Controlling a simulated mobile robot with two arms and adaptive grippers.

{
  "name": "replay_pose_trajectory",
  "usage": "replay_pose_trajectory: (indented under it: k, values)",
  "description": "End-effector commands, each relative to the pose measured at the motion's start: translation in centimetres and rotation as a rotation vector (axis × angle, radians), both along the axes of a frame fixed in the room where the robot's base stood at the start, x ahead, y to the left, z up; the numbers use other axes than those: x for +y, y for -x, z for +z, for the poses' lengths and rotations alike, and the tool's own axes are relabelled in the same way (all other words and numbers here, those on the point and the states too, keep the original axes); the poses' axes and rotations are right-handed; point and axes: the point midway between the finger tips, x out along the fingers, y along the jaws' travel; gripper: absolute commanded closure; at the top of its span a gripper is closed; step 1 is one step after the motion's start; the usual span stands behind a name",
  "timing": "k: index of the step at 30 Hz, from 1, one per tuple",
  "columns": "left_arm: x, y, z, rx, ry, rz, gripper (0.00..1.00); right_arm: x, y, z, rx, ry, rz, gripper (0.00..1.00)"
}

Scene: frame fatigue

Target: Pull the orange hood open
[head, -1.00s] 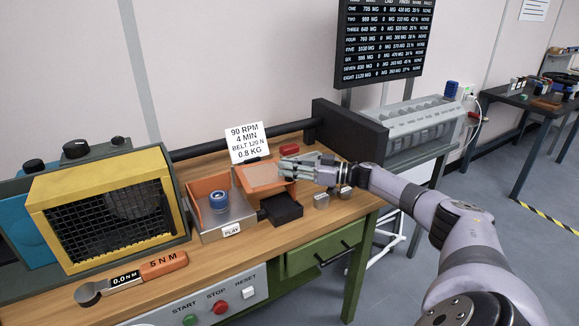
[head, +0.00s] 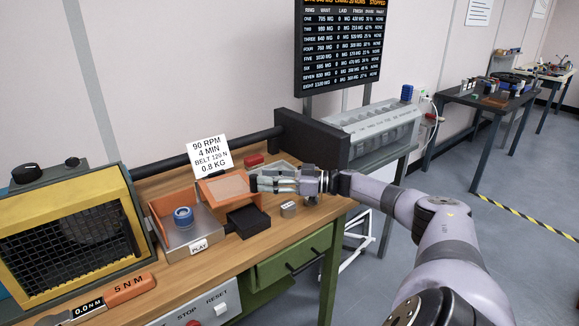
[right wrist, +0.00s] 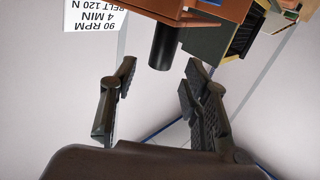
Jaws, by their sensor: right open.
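The orange hood (head: 226,188), a framed box with a pale panel, sits on the wooden bench behind the black block. My right gripper (head: 260,183) is just right of the hood, with its fingertips close to the hood's right edge. Whether they touch it cannot be told. In the right wrist view my right gripper (right wrist: 155,85) is open, with nothing between its fingers. Orange parts (right wrist: 215,10) show at the top of that view, with a dark cylinder (right wrist: 163,48) beyond the fingertips. My left gripper is not in view.
A grey tray (head: 188,237) with a blue ring-shaped part (head: 183,216) is left of the hood. A black block (head: 247,222) and small metal block (head: 288,209) stand in front. A sign (head: 209,157) is behind. A yellow caged machine (head: 75,250) stands left.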

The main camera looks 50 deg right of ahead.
Motion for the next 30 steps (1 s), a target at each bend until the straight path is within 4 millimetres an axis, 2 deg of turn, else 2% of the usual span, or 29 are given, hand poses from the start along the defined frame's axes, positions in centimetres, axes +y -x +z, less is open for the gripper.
replay_pose_trajectory:
  k: [1, 6, 12, 18, 30]
  values:
    - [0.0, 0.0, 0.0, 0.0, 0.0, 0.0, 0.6, -0.6, 1.0, -0.2, 0.007, 0.003, -0.001, 0.57]
    - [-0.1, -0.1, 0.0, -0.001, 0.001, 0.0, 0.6, -2.2, 3.6, -0.2, 0.005, 0.003, -0.001, 0.57]
    - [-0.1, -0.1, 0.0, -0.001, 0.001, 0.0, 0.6, -3.4, 5.7, -0.1, 0.003, 0.002, -0.001, 0.57]
    - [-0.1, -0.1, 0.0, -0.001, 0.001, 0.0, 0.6, -3.8, 6.4, 0.1, -0.001, 0.0, 0.001, 0.57]
    - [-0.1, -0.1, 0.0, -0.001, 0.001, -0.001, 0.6, -3.9, 6.4, 0.1, -0.001, 0.0, 0.0, 0.57]
